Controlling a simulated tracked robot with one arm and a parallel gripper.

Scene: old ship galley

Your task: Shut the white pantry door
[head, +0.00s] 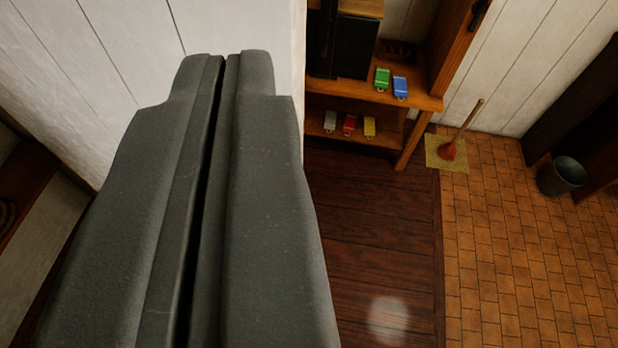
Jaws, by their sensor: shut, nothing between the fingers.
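My gripper (228,62) is large in the left half of the head view. Its two dark grey fingers are shut together with only a thin dark seam and nothing between them. Behind the fingers stands a white planked surface (90,60), with a plain white edge face (285,60) to the right of the fingertips. I cannot tell whether this is the white pantry door or a wall. The fingers hide part of it, and I cannot tell whether they touch it. No handle or hinge shows on it.
A wooden shelf unit (420,98) holds several small coloured items, including a green one (382,78) and a blue one (400,87). A red plunger (448,150) stands on a mat; a grey bucket (562,176) is at right. The plank floor (380,240) and tiled floor (520,250) look clear.

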